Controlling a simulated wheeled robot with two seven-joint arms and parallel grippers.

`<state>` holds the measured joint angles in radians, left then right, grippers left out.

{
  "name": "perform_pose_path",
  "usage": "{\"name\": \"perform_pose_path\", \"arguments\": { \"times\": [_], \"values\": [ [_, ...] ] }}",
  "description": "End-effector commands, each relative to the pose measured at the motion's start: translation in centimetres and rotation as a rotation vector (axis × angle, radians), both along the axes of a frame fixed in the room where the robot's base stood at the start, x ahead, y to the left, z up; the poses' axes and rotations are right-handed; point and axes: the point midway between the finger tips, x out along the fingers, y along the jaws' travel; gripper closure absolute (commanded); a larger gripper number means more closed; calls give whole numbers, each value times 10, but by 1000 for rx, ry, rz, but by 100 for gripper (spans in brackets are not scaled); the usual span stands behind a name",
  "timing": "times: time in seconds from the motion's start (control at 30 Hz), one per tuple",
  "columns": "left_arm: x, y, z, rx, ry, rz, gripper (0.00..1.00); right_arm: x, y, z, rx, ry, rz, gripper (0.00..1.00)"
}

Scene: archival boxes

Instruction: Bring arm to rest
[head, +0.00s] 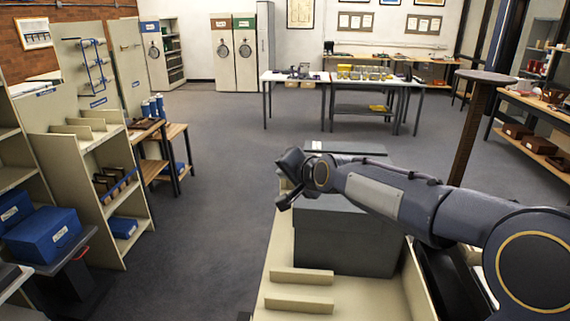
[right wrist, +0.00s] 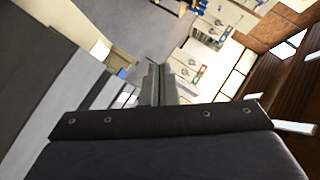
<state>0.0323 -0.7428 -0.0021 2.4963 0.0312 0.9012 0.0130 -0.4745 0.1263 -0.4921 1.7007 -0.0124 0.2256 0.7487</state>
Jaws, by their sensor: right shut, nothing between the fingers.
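My right arm reaches in from the right of the head view. Its gripper (head: 287,198) is shut and empty, just beside the upper left of a dark grey archival box (head: 345,240). The box sits on a cream shelf unit (head: 282,247) in front of me. I cannot tell whether the gripper touches the box. In the right wrist view the closed fingers (right wrist: 158,85) show in the middle, with a grey surface at the left. My left gripper is not in the head view.
Blue boxes (head: 45,236) stand at the left near cream shelves (head: 80,150). White tables (head: 345,82) stand at the back. A round-topped brown stand (head: 470,125) rises behind my right arm. The grey floor (head: 205,190) left of the shelf unit is clear.

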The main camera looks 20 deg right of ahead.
Motion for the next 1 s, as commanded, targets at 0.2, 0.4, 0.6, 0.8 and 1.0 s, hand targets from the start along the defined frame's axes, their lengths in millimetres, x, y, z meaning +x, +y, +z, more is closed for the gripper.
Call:
{"name": "perform_pose_path", "arguments": {
  "times": [0.2, 0.4, 0.6, 0.8, 1.0],
  "values": [
    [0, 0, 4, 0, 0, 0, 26, -5, 2, 4, 2, 0, -1, 100],
    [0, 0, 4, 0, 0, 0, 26, -52, -8, -15, -15, 79, 61, 100],
    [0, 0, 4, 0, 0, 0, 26, -184, 6, -62, -137, 230, 301, 100],
    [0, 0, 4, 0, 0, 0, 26, -296, 36, -112, -313, 337, 535, 100],
    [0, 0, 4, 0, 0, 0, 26, -345, 50, -142, -411, 399, 648, 100]
  ]
}}
